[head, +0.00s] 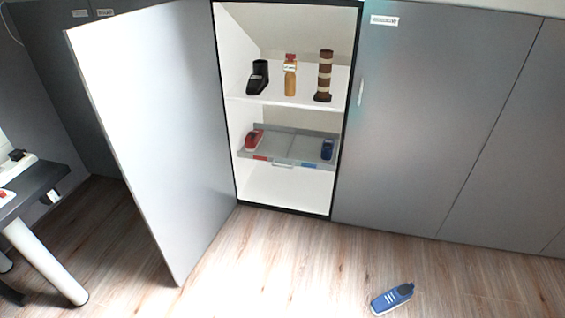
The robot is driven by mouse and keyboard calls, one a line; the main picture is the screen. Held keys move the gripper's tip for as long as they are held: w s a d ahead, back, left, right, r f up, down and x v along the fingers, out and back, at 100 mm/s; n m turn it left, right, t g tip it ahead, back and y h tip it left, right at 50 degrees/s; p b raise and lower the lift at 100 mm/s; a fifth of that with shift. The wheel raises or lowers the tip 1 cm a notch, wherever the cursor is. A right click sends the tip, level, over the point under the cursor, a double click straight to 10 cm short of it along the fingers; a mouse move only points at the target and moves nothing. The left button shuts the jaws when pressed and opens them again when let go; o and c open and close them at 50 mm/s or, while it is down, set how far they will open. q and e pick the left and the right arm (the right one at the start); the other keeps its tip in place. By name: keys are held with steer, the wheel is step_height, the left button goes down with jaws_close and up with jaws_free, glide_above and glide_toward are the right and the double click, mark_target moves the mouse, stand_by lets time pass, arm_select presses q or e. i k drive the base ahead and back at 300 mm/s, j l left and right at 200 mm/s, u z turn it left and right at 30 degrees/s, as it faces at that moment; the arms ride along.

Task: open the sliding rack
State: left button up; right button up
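The sliding rack (276,163) is a grey tray-like shelf inside the open cabinet, below the upper white shelf. It appears pushed in, within the cabinet's front frame. A small pale handle (283,165) sits at the middle of its front edge, between red and blue marks. A red shoe (254,139) stands on the rack's left side and a blue shoe (328,149) on its right side. Neither of my grippers shows in the head view.
The cabinet door (150,130) stands open on the left. The upper shelf (272,98) holds a black boot, a bottle and a brown striped boot. A blue shoe (392,298) lies on the floor in front. A desk (36,185) stands at left. Floor before the cabinet is mostly clear.

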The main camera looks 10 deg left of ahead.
mark_target(293, 147)
steer(key=i+j+z, duration=0.1)
steer(key=i, duration=0.35)
steer(key=i+j, duration=0.25)
steer(key=i, duration=0.25)
steer(key=l+z, duration=0.05)
